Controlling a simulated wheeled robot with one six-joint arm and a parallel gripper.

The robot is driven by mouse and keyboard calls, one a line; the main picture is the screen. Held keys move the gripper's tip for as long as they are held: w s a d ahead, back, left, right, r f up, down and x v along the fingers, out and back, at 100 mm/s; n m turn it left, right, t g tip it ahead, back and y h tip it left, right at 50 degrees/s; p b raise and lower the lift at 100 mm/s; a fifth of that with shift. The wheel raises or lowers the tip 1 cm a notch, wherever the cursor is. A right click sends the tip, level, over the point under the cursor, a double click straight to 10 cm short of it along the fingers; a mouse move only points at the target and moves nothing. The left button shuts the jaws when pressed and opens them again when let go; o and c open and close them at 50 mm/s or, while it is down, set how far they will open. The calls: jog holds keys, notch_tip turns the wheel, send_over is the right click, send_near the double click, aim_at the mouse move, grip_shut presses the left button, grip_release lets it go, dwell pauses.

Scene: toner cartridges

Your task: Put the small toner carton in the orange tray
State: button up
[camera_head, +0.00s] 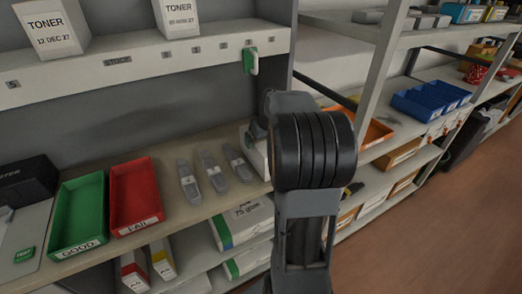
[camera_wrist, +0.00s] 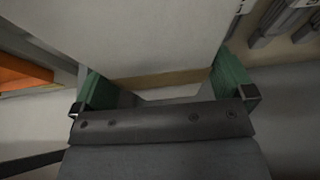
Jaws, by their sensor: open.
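A pale carton (camera_wrist: 150,35) fills the top middle of the wrist view. My gripper (camera_wrist: 160,78) is open, its green fingers on either side of the carton's near end; whether they touch it I cannot tell. In the head view a white carton (camera_head: 252,152) stands on the bench, mostly hidden behind my arm, which also hides my gripper. The orange tray (camera_head: 376,133) is on the shelf to the right, partly hidden by my arm and a post. Something orange (camera_wrist: 22,72), likely that tray, shows at the left of the wrist view.
Two cartons marked TONER, a left one (camera_head: 50,30) and a right one (camera_head: 176,18), stand on the upper shelf. Green (camera_head: 77,213) and red (camera_head: 137,195) trays and several grey cartridges (camera_head: 213,172) lie on the bench. A grey post (camera_head: 386,50) stands before the right shelving.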

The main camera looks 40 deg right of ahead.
jog(key=c, duration=1.5)
jog(key=shift+r, duration=0.15)
jog(key=shift+c, duration=1.2)
